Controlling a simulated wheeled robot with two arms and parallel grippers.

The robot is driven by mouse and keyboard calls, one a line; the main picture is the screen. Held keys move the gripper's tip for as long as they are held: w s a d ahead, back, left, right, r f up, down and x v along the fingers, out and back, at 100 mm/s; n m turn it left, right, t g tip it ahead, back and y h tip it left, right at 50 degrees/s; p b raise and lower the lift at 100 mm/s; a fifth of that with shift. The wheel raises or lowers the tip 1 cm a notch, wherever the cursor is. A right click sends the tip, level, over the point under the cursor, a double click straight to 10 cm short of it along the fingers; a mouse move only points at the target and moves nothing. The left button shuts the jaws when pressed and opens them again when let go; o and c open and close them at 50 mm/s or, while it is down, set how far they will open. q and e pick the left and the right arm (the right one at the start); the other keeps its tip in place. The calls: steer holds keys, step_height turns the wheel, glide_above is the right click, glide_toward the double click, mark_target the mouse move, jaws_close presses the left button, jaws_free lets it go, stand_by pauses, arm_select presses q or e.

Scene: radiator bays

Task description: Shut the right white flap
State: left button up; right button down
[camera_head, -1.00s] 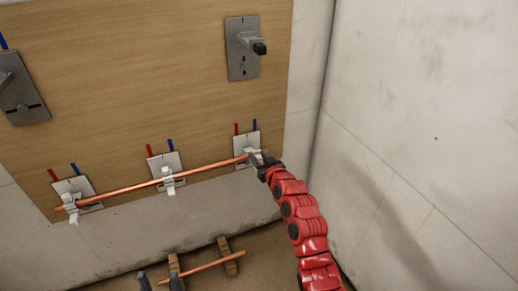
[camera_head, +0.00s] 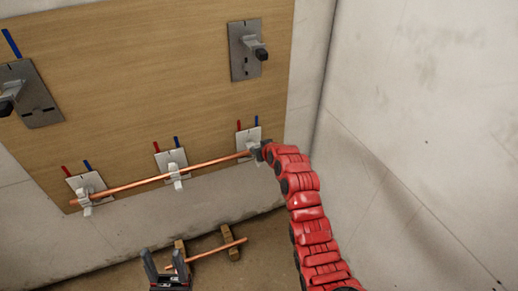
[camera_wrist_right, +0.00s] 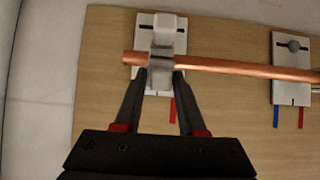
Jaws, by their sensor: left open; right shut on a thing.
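The right white flap belongs to the clip on the right white plate (camera_head: 246,134), where a copper pipe (camera_head: 215,162) runs through. In the right wrist view the white clip (camera_wrist_right: 162,42) wraps the pipe (camera_wrist_right: 230,67), and a pale part of it reaches down between my fingers. My right gripper (camera_head: 260,152) is at this clip. In the wrist view its fingertips (camera_wrist_right: 162,78) are shut on the flap, just beside the pipe. The flap's exact angle is hard to tell. My left gripper (camera_head: 166,262) is open and empty, low in the head view, away from the clips.
The middle clip (camera_head: 175,172) and left clip (camera_head: 84,200) also lie along the pipe on the wooden board (camera_head: 150,80). Grey brackets (camera_head: 247,52) stick out above. A loose copper pipe (camera_head: 215,250) rests on wooden blocks (camera_head: 230,243) on the floor. A wall (camera_head: 430,120) stands close on the right.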

steer(key=shift+f, duration=0.1)
steer(key=c, duration=0.7)
jaws_free()
steer(key=p+v, duration=0.2)
steer(key=v, duration=1.5)
steer(key=shift+s, duration=0.25)
